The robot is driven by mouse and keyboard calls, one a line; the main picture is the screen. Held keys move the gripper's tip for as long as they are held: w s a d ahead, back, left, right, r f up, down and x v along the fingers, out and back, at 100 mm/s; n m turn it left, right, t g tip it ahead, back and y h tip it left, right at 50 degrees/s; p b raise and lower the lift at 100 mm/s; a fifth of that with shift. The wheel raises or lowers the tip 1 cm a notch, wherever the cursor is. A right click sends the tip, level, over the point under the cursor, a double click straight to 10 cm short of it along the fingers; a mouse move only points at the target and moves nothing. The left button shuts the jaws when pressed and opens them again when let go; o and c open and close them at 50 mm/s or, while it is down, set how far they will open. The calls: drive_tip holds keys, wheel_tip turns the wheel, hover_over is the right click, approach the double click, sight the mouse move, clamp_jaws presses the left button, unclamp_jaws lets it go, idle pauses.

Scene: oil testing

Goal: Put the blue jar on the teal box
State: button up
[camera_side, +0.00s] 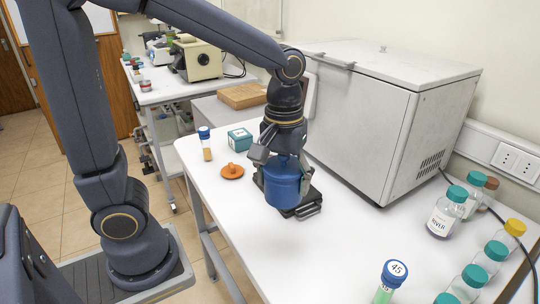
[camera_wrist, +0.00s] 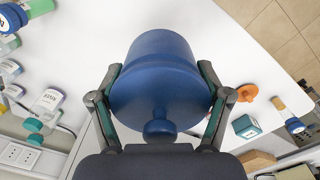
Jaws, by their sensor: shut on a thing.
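The blue jar (camera_side: 283,184) has a lid with a knob and hangs upright below my gripper (camera_side: 283,165). My gripper is shut on the jar, with one finger on each side of it. In the wrist view the jar (camera_wrist: 158,85) fills the middle, between the two fingers of my gripper (camera_wrist: 160,95). The teal box (camera_side: 240,138) is a small box with a white label, on the white table to the left of and behind the jar. It also shows at the lower right of the wrist view (camera_wrist: 246,127), apart from the jar.
A black device (camera_side: 302,203) is behind the jar. A large white chest (camera_side: 375,110) stands at the back. Several capped bottles (camera_side: 447,212) stand at the right. The table's front middle is clear.

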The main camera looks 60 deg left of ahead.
drive_tip(key=w+a+r+n, duration=0.2)
drive_tip(key=w+a+n, duration=0.2)
drive_tip(key=a, duration=0.4)
drive_tip(key=w+a+r+n, duration=0.2)
drive_tip(key=w+a+n, duration=0.15)
drive_tip(key=a, duration=0.35)
drive_tip(key=s+a+f+n, duration=0.1)
drive_tip(key=s+a+n, duration=0.2)
drive_tip(key=a, duration=0.8)
drive_tip(key=s+a+f+n, duration=0.15)
drive_tip(key=a+n, duration=0.25)
drive_tip(key=a, duration=0.6)
hover_over(244, 136)
drive_tip(key=shift+m, duration=0.25)
drive_tip(key=f, duration=0.8)
drive_tip(key=shift+s+d+f, duration=0.15)
drive_tip(key=shift+d+f, duration=0.05)
drive_tip(key=shift+f, duration=0.2)
drive_tip(key=shift+a+f, duration=0.1)
drive_tip(key=shift+f, duration=1.5)
drive_tip(key=shift+f, duration=0.15)
